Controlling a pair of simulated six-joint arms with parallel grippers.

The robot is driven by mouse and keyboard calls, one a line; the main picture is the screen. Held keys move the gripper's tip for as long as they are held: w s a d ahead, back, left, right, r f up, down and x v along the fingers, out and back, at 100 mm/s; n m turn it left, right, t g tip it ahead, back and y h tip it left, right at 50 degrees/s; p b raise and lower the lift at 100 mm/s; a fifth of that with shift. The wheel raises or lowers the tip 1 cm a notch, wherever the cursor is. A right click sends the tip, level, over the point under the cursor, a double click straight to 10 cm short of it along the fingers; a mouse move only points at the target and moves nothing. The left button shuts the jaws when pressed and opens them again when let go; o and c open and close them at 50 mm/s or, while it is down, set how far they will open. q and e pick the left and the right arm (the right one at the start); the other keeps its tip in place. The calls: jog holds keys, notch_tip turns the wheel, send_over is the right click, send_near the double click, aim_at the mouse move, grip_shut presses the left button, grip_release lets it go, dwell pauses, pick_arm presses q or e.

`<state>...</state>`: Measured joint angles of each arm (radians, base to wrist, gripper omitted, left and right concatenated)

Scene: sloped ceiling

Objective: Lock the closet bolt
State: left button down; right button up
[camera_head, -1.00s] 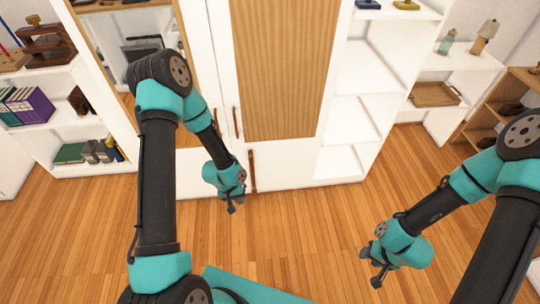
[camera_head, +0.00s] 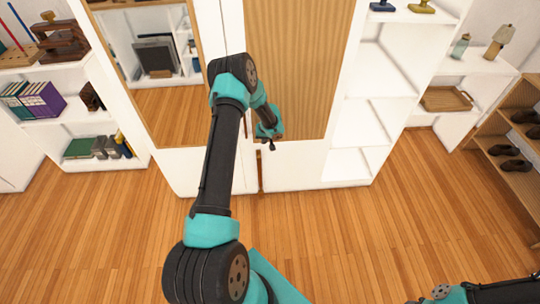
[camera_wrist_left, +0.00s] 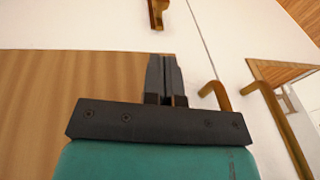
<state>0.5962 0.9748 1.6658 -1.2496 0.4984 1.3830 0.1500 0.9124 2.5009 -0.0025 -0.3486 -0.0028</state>
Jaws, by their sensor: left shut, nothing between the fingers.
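The closet has a white door with a mirror (camera_head: 165,95) on the left and a white door with a wood-grain panel (camera_head: 297,75) on the right. A small brown piece (camera_head: 259,170), which looks like the bolt, sits low at the seam. It also shows at the top of the left wrist view (camera_wrist_left: 157,12), on the white door beside the seam. My left gripper (camera_head: 270,146) is in front of the wood-panel door, above the bolt. Its fingers (camera_wrist_left: 165,80) are shut and empty, apart from the bolt in the wrist picture. My right gripper's fingers are outside the frame.
Two brown handles, one on each door, show in the left wrist view, the nearer (camera_wrist_left: 217,95) close to my fingers and the other (camera_wrist_left: 280,120) farther right. White shelves (camera_head: 370,110) stand right of the doors. The wooden floor (camera_head: 350,240) in front is clear.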

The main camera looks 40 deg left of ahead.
pick_arm(q)
jog(key=shift+s+f, duration=0.1)
send_near(260, 159)
jog(key=x, duration=0.4)
jog(key=a+x, duration=0.1)
jog(key=x, duration=0.1)
jog(key=shift+f, duration=0.3)
dwell(0.5)
jog(key=shift+d+x, duration=0.25)
jog(key=shift+x, duration=0.9)
jog(key=shift+d+x, duration=0.25)
jog(key=shift+x, duration=0.9)
jog(key=shift+f, duration=0.15)
jog(key=shift+d+r, duration=0.1)
jog(key=shift+r, duration=0.15)
jog(key=v, duration=1.4)
